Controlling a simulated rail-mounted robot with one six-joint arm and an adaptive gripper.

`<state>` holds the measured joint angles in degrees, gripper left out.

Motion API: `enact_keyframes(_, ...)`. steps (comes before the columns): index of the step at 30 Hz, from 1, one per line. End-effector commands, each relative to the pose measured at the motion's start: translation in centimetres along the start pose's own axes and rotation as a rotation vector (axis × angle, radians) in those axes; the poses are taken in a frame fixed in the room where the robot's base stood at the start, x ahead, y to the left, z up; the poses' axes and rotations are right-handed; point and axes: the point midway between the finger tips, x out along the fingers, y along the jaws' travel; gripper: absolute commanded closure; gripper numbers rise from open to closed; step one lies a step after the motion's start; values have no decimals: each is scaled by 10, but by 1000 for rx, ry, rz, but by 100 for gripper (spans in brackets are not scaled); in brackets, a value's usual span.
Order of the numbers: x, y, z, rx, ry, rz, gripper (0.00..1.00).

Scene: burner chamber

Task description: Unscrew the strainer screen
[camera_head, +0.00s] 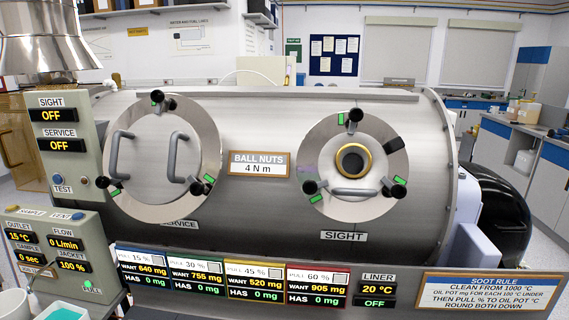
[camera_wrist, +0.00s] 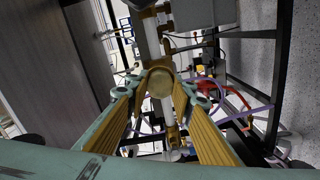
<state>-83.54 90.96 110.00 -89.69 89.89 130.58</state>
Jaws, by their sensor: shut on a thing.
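In the wrist view my gripper (camera_wrist: 161,93) has its two padded fingers closed on either side of a round brass piece (camera_wrist: 160,82). I take this piece to be the strainer screen or its cap. Its round end faces the camera, and its far side is hidden. It sits in line with a pale pipe and brass fittings (camera_wrist: 151,40); I cannot tell whether its thread is still engaged. My gripper and the strainer do not show in the head view.
In the wrist view, a grey panel (camera_wrist: 60,60) stands left, a dark frame post (camera_wrist: 283,70) right, and purple and red hoses (camera_wrist: 235,95) run nearby. The head view shows the steel chamber (camera_head: 260,120) with service and sight doors, and a sample panel (camera_head: 60,258).

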Motion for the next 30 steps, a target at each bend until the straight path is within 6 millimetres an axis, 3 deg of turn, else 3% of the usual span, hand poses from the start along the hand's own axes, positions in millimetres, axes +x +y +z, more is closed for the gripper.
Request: enact_keyframes(30,0,0,0,-538,0,0,97)
